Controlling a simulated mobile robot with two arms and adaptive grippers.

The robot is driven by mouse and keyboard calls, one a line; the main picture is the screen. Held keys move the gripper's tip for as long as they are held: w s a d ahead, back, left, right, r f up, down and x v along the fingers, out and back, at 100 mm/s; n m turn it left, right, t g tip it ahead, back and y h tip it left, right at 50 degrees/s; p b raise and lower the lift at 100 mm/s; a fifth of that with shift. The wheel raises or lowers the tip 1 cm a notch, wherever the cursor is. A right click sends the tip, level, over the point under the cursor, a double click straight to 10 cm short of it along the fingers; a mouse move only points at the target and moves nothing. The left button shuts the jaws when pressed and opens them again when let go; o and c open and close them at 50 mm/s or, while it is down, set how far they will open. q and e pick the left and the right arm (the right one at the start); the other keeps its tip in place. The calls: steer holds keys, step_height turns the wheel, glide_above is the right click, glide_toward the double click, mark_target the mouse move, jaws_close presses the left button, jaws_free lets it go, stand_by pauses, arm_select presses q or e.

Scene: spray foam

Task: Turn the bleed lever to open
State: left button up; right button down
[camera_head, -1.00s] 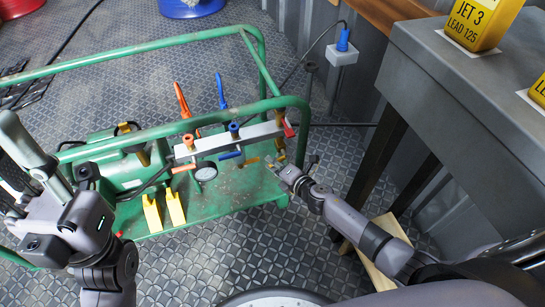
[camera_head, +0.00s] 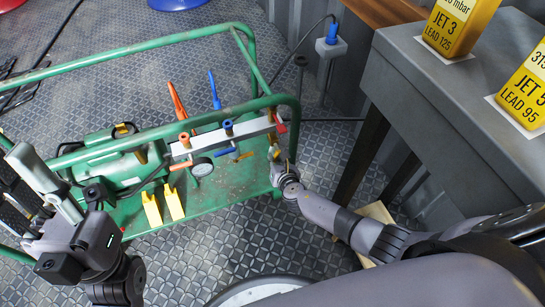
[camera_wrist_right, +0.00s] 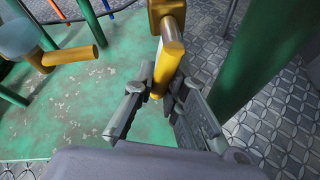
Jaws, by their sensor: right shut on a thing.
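A yellow lever (camera_wrist_right: 168,65) hangs from a brass-coloured fitting (camera_wrist_right: 166,12) in the right wrist view; I take it as the bleed lever. It sits at the right end of the grey manifold (camera_head: 205,141) in the head view, small and partly hidden. My right gripper (camera_wrist_right: 156,97) has its fingers on both sides of the lever's lower end and is shut on it. In the head view this gripper (camera_head: 279,168) is beside the green frame's right post. My left gripper (camera_head: 22,188) is at the left edge, away from the manifold, its fingers apart and empty.
A green tube frame (camera_head: 160,133) surrounds the manifold. Orange (camera_head: 177,100) and blue (camera_head: 214,90) levers stand above it. Another yellow-orange lever (camera_wrist_right: 70,55) is left of the held one. A grey table (camera_head: 440,85) with yellow signs (camera_head: 459,24) stands right.

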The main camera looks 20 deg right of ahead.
steer(key=shift+d+n+h, duration=0.35)
steer(key=shift+n+h, duration=0.05)
steer(key=shift+n, duration=0.1)
stand_by(0.3)
steer(key=c, duration=1.6)
jaws_free()
steer(key=shift+f, duration=0.1)
steer(key=v, duration=0.8)
steer(key=shift+a, duration=0.15)
